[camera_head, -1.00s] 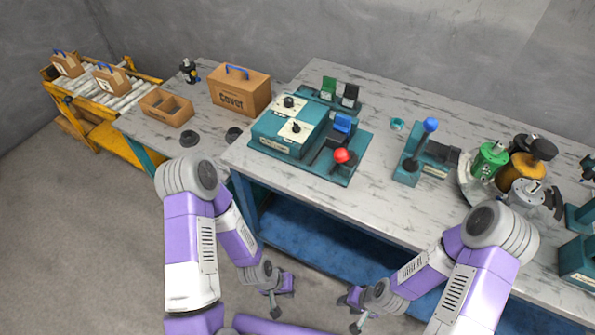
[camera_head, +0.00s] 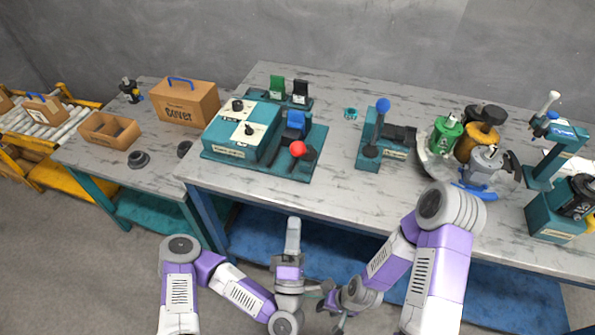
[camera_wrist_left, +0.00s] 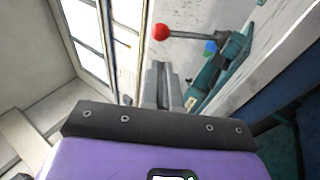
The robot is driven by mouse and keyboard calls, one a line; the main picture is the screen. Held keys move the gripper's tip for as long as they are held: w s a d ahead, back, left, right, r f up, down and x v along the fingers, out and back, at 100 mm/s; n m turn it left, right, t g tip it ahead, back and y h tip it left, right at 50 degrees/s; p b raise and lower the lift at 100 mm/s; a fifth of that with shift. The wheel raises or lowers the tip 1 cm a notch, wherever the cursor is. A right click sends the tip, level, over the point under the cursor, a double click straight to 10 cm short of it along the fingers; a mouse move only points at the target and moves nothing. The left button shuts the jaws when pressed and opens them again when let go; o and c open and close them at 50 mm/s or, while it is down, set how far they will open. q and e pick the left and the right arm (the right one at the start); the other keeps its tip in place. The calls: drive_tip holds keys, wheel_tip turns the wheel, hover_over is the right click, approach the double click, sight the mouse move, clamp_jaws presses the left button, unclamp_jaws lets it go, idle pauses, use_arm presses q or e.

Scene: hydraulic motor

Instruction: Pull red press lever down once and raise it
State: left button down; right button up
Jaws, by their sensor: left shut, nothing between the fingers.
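The red press lever (camera_head: 298,149) has a round red knob and stands at the front of a teal press station on the main table. In the left wrist view its red knob (camera_wrist_left: 160,32) sits on a metal rod that runs right to a teal mount. My left gripper (camera_head: 293,222) is in front of the table edge, below the lever in the picture, apart from it. Its fingers also show in the left wrist view (camera_wrist_left: 163,75), shut and empty, with the knob beyond their tips. My right gripper (camera_head: 337,318) hangs low at the bottom; its jaws are unclear.
A blue-knobbed lever fixture (camera_head: 383,105) stands right of the press station. Several motor parts lie on a round grey plate (camera_head: 433,165) further right. A Cover box (camera_head: 186,102) stands on the left table. The table front between press and blue lever is clear.

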use_arm(q)
drive_tip(key=p+x, duration=0.2)
drive_tip(key=x, duration=1.2)
